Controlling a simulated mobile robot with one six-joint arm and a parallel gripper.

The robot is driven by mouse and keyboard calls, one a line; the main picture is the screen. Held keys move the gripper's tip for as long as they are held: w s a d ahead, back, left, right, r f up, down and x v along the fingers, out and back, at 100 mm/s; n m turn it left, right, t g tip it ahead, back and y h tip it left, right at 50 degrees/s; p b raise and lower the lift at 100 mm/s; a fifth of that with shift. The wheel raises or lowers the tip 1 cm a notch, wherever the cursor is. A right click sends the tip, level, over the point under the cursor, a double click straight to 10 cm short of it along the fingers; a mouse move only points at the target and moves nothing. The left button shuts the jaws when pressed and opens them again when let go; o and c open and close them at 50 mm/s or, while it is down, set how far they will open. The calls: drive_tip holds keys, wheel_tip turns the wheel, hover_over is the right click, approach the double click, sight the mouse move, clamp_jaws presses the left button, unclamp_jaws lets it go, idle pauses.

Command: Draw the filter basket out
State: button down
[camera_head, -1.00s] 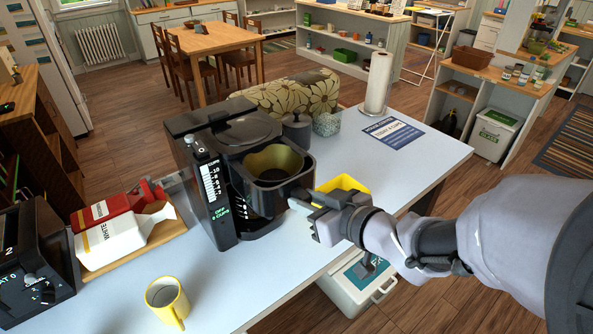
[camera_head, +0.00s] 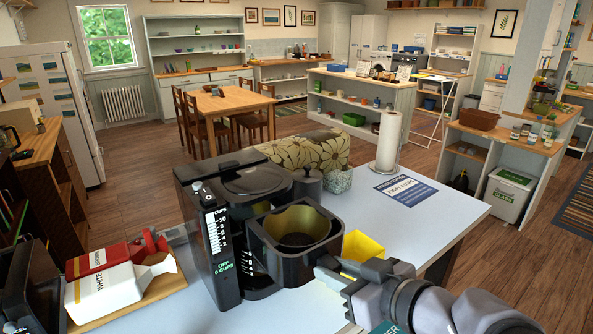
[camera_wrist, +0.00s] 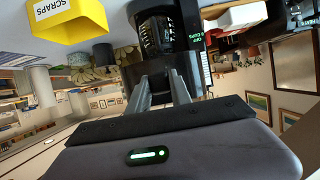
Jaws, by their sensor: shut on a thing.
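The black coffee maker (camera_head: 208,225) stands on the grey-white worktop. Its filter basket (camera_head: 330,232) projects from the front, upright and open at the top, with a gold-coloured liner and dark contents inside. My gripper (camera_head: 328,268) is at the near right side of the basket, low on it, shut on it. The grip point itself is mostly hidden in the head view. In the wrist view, the two grey fingers of my gripper (camera_wrist: 163,90) reach up to the dark front of the machine and basket, with a narrow dark part between their tips.
A yellow scraps bin (camera_head: 362,246) is close beside my gripper. A dark canister (camera_head: 307,187), paper towel roll (camera_head: 389,142) and printed sheet (camera_head: 405,190) are behind. The worktop at right is clear.

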drive_tip(key=shift+r, duration=0.1)
drive_tip(key=shift+s+d+r+p, duration=0.2)
drive_tip(key=shift+s+r+p, duration=0.1)
drive_tip(key=shift+r+p, duration=0.4)
drive_tip(key=shift+s+d+r+p, duration=0.2)
drive_tip(key=shift+r+p, duration=0.3)
drive_tip(key=shift+r, duration=0.45)
drive_tip(key=shift+s+d+r+p, duration=0.15)
drive_tip(key=shift+s+r+p, duration=0.2)
drive_tip(key=shift+r+p, duration=0.35)
